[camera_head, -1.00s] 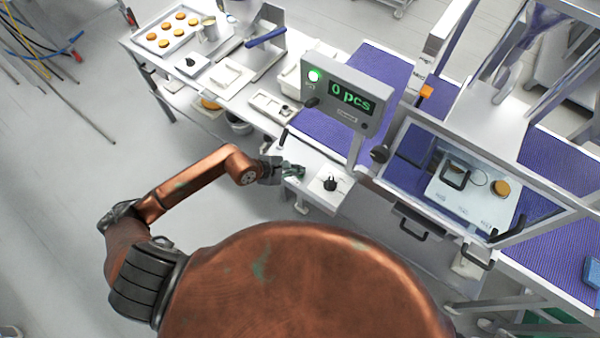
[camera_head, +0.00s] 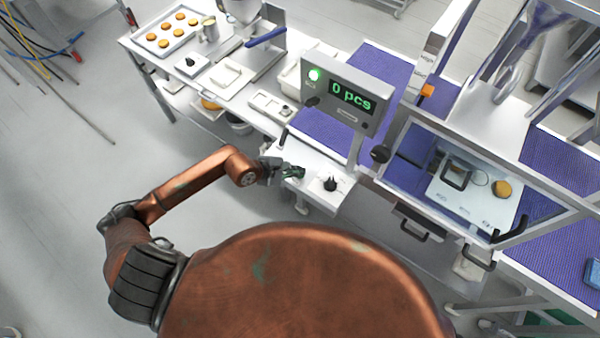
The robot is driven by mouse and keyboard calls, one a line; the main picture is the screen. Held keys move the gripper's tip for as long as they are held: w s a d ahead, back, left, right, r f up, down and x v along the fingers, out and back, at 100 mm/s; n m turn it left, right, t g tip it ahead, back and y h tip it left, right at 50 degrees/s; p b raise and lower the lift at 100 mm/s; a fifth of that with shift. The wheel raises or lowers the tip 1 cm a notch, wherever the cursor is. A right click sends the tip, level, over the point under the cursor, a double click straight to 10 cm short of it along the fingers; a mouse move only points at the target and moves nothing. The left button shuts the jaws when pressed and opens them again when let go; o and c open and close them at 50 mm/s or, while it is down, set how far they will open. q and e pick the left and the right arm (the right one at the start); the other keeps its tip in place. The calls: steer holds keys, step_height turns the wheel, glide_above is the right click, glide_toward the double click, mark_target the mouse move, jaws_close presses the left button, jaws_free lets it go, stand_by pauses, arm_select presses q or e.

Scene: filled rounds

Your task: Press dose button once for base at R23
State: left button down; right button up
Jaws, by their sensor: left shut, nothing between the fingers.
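My left gripper (camera_head: 295,172) is shut and empty. Its fingertips are low over the white control ledge (camera_head: 322,199), left of a black knob (camera_head: 330,184). I cannot make out a dose button; the gripper covers part of the ledge, and contact is too small to tell. The display box (camera_head: 370,122) above reads "0 pcs" in green, with a lit green lamp (camera_head: 314,75). One golden round base (camera_head: 502,189) lies on the white plate (camera_head: 470,207) behind the framed guard at the right. The R23 label is not readable. My right gripper is not in view.
A tray of several golden rounds (camera_head: 150,38) stands on the white table at the upper left. A blue belt (camera_head: 385,70) runs behind the display. Metal guard frames and black handles (camera_head: 413,231) stand right of the ledge.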

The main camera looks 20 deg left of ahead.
arm_select(q)
steer(key=shift+f, duration=0.25)
steer(key=shift+r, duration=0.1)
steer(key=shift+r+p, duration=0.5)
steer(key=shift+r, duration=0.45)
steer(key=shift+r+p, duration=1.5)
steer(key=shift+r, duration=1.05)
steer(key=shift+f, duration=0.15)
